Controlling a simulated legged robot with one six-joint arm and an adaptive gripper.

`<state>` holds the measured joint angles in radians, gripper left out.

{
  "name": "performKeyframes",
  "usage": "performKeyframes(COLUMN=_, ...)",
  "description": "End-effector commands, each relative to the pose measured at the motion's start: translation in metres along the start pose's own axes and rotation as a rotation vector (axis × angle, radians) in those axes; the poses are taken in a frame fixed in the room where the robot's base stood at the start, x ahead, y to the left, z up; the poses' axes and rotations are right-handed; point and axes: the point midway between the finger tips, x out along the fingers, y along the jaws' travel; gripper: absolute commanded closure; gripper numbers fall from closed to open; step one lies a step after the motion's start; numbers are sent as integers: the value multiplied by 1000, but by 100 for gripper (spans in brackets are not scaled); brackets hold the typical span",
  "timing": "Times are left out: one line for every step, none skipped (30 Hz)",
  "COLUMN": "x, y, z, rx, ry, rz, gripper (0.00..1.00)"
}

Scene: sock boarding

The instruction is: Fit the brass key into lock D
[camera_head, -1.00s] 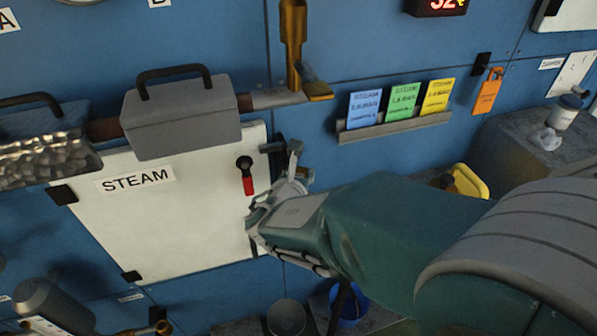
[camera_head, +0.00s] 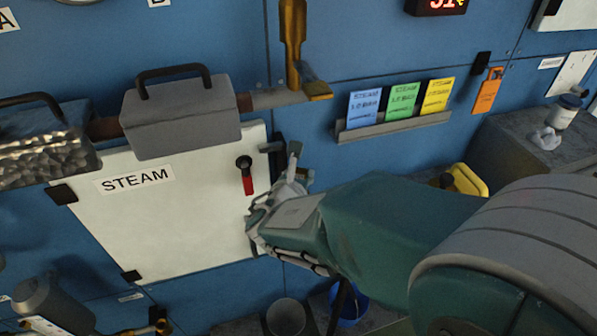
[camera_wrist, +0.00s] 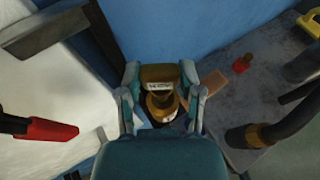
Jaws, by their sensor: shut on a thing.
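My gripper (camera_head: 296,174) is beside the right edge of the white STEAM panel, in front of the blue wall. In the wrist view my gripper (camera_wrist: 160,76) is shut on a brass-coloured piece with a white label, which I take to be the brass key (camera_wrist: 157,73). Its full shape is hidden. A round brass and dark part shows just below it between the fingers; I cannot tell if it belongs to the key. In the head view the held piece is hidden by the gripper. No lock marked D can be made out.
The white STEAM panel (camera_head: 185,225) has a black and red handle (camera_head: 246,174). A grey box (camera_head: 180,120) on a pipe and a brass valve (camera_head: 293,45) are above. A card rack (camera_head: 393,127) hangs right. A grey worktop (camera_wrist: 250,80) with a red-topped item lies below.

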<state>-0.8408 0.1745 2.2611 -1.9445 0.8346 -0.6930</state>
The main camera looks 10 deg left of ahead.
Motion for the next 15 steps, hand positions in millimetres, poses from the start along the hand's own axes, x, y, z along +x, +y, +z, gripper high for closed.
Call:
performKeyframes(x=0, y=0, z=-1, rx=0, ry=0, rz=0, gripper=100)
performKeyframes(x=1, y=0, z=-2, rx=0, ry=0, rz=0, gripper=100)
performKeyframes(x=1, y=0, z=-3, rx=0, ry=0, rz=0, gripper=100)
performKeyframes(x=1, y=0, z=-3, rx=0, ry=0, rz=0, gripper=100)
performKeyframes(x=2, y=0, z=-4, rx=-1, ry=0, rz=0, gripper=100)
performKeyframes(x=2, y=0, z=-5, rx=-1, ry=1, rz=-1, gripper=100)
performKeyframes(x=2, y=0, z=-6, rx=-1, ry=1, rz=-1, gripper=100)
performKeyframes(x=2, y=0, z=-6, rx=-1, ry=1, rz=-1, gripper=100)
performKeyframes(x=2, y=0, z=-7, rx=-1, ry=1, rz=-1, gripper=100)
performKeyframes(x=3, y=0, z=-8, rx=-1, ry=1, rz=-1, gripper=100)
performKeyframes(x=3, y=0, z=-8, rx=0, ry=1, rz=-1, gripper=100)
performKeyframes(x=3, y=0, z=-9, rx=0, ry=1, rz=-1, gripper=100)
performKeyframes(x=3, y=0, z=-9, rx=0, ry=0, rz=-1, gripper=100)
performKeyframes(x=4, y=0, z=-10, rx=0, ry=0, rz=-1, gripper=100)
performKeyframes(x=4, y=0, z=-11, rx=0, ry=0, rz=-1, gripper=100)
